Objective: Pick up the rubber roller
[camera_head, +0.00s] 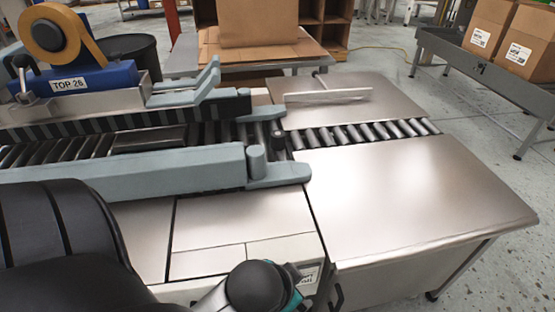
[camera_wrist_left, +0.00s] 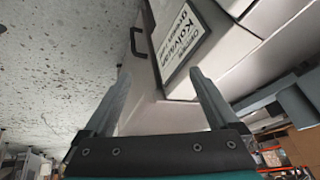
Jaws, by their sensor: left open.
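I cannot pick out a rubber roller with certainty in either view. In the head view a light grey bar with a thin upright handle (camera_head: 328,96) lies on the far steel table plate; its material is unclear. My left gripper (camera_wrist_left: 159,72) shows in the left wrist view, with its two fingers spread apart and nothing between them. It is beside the machine's pale cabinet, with a white label (camera_wrist_left: 186,41) and a black handle beyond the fingertips. My right gripper is in neither view.
A carton-sealing machine with grey side rails (camera_head: 130,172) and a blue tape head (camera_head: 85,82) stands at left. A roller conveyor strip (camera_head: 370,131) divides the steel table (camera_head: 420,185), whose near plate is clear. Cartons (camera_head: 495,28) stand on another conveyor at back right.

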